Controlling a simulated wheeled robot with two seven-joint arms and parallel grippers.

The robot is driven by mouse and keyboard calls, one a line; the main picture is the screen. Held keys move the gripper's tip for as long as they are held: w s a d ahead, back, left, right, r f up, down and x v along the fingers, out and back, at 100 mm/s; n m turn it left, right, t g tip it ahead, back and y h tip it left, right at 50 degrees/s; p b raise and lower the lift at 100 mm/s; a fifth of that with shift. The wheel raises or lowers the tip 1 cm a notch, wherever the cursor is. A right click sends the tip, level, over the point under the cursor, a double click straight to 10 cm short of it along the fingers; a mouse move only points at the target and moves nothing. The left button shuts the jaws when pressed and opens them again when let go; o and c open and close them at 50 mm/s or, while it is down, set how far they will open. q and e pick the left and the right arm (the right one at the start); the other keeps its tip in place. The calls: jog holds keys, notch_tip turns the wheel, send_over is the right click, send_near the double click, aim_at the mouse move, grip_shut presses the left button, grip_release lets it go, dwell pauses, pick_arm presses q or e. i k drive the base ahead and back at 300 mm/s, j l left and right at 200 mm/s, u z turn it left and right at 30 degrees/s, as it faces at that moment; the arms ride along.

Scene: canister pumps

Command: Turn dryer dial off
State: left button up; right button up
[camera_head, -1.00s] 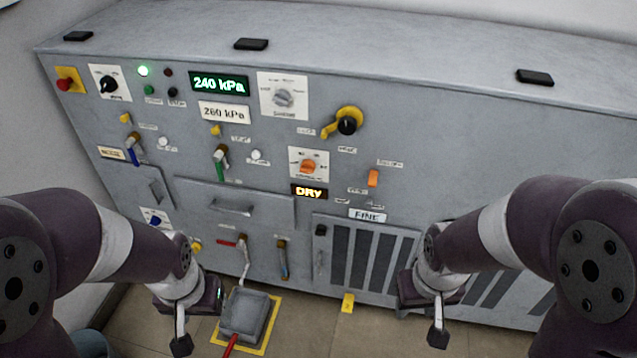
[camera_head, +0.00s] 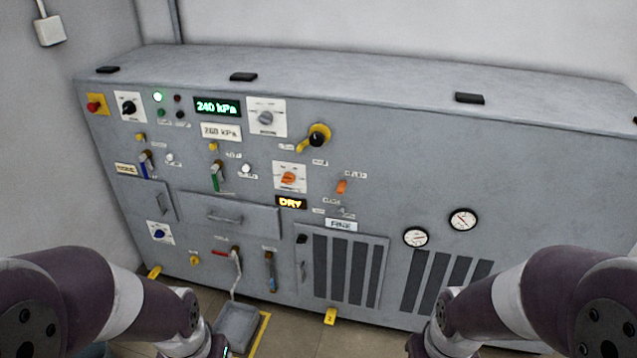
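The dryer dial (camera_head: 289,178) is an orange knob on a white plate in the middle of the grey panel. An amber display (camera_head: 291,202) just below it reads DRY. My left gripper is cut off by the bottom edge; only my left arm (camera_head: 110,305) and its wrist show, low and left of the dial. My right gripper is also below the picture; my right arm (camera_head: 520,305) and wrist show at the lower right. Both arms are well apart from the dial. Whether either gripper is open or shut is hidden.
Other controls surround the dial: a grey knob (camera_head: 266,118) above, a black knob with yellow lever (camera_head: 318,137), an orange switch (camera_head: 342,187), and a green-handled valve (camera_head: 216,175). A drawer handle (camera_head: 225,217) juts out below left. A grey pedal (camera_head: 237,325) stands on the floor.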

aim_at(289, 178)
jog(key=i+j+z, duration=0.2)
jog(key=i, duration=0.35)
jog(key=i+j+z, duration=0.25)
jog(key=i+j, duration=0.15)
jog(key=i, duration=0.1)
